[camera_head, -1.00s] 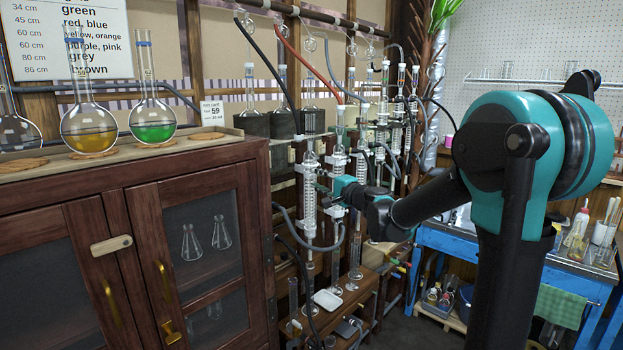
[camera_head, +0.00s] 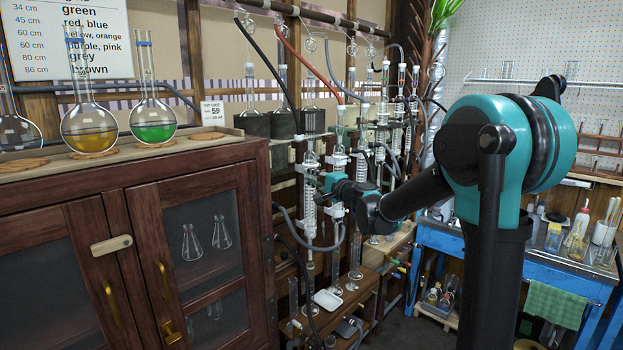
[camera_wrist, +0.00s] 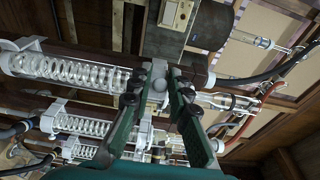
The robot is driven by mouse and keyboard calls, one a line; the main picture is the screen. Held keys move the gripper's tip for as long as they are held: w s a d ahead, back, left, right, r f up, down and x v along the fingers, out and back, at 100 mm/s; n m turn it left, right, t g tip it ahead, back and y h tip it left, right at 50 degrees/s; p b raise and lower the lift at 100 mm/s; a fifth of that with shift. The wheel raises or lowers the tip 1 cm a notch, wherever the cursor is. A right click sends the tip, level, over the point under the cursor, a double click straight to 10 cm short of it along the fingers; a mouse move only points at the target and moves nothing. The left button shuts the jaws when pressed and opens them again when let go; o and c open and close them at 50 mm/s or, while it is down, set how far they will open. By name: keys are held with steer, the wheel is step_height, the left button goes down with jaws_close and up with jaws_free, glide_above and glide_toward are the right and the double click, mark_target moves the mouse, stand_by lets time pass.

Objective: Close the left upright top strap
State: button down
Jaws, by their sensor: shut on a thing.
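The left upright condenser (camera_head: 309,190) is a clear coiled glass tube standing at the near end of the rig. In the wrist view it lies sideways across the upper left (camera_wrist: 70,70). The white top strap (camera_wrist: 158,70) sits around its upper end, between my fingertips. My gripper (camera_wrist: 160,82) has its two dark green fingers on either side of this white piece, shut on it. In the head view my gripper (camera_head: 325,182) is at the condenser's upper part and small. How far the strap is closed cannot be told.
More coiled condensers (camera_wrist: 85,125) stand close beside this one. Dark hoses (camera_head: 288,80) and a red hose (camera_head: 310,55) hang around the rig. A wooden cabinet (camera_head: 165,170) with flasks on top stands at left, and a blue workbench (camera_head: 500,262) at right.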

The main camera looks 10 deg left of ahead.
steer(key=shift+d, duration=0.1)
steer(key=w+d+n+g+y, duration=0.2)
steer(key=n+g, duration=0.4)
steer(key=g, duration=0.2)
steer(key=w+d+n+g+y, duration=0.1)
steer(key=w+n+g+y, duration=0.2)
steer(key=n+g, duration=0.3)
steer(key=shift+d+g+y, duration=0.3)
steer(key=shift+d+g, duration=0.1)
steer(key=shift+g, duration=1.3)
steer(key=shift+w, duration=0.15)
steer(key=c, duration=1.6)
jaws_free()
steer(key=shift+o, duration=0.2)
steer(key=v, duration=1.2)
steer(key=shift+w, duration=0.15)
